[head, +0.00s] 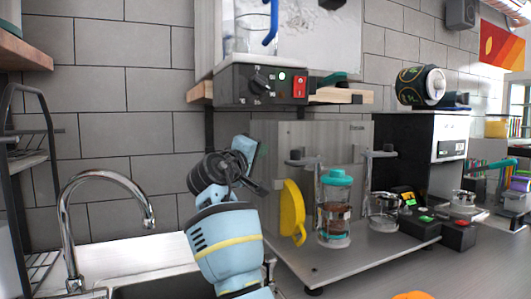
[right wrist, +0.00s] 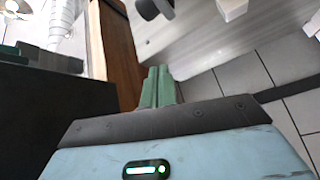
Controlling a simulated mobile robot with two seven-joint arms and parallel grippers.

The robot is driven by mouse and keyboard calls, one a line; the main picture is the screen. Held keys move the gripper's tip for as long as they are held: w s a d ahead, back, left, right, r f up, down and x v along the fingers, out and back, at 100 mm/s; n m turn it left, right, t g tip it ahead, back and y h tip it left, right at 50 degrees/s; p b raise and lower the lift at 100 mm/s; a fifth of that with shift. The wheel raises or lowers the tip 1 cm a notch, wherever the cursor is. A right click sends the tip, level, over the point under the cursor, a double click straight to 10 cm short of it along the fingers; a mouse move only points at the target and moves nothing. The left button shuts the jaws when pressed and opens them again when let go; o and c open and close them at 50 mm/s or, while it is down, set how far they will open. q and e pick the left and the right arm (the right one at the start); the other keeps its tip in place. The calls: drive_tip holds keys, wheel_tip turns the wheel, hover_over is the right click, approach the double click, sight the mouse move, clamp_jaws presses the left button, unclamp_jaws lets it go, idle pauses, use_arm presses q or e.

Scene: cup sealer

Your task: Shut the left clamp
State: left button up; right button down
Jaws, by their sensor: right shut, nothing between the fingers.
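No part is clearly recognisable as the left clamp. A metal stand (head: 350,262) with an upright back plate has a left post with a dark head (head: 303,161) and a right post with a dark head (head: 380,154). My right gripper (head: 262,157) is left of the stand, near the back plate's left edge, apart from the left post. Its green fingertips (right wrist: 158,88) are shut with nothing between them in the right wrist view. My arm hides part of what lies behind it. My left gripper is not in view.
A control box (head: 262,85) with a knob and red switch is on the wall above. A yellow handle-shaped piece (head: 291,212) and a teal-lidded jar (head: 335,208) are by the left post. A glass pot (head: 384,211) is to the right. A faucet (head: 100,177) rises at the left.

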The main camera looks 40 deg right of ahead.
drive_tip(key=p+x, duration=0.1)
drive_tip(key=x, duration=0.7)
drive_tip(key=shift+s+f+p, duration=0.1)
drive_tip(key=shift+s+f, duration=0.15)
drive_tip(key=shift+s, duration=0.35)
drive_tip(key=shift+s+f+p, duration=0.15)
drive_tip(key=shift+s+f, duration=0.15)
drive_tip(key=shift+s, duration=0.35)
drive_tip(key=shift+s+f+p, duration=0.1)
drive_tip(key=shift+s+f, duration=0.15)
drive_tip(key=shift+s, duration=0.35)
drive_tip(key=shift+w+d, duration=0.1)
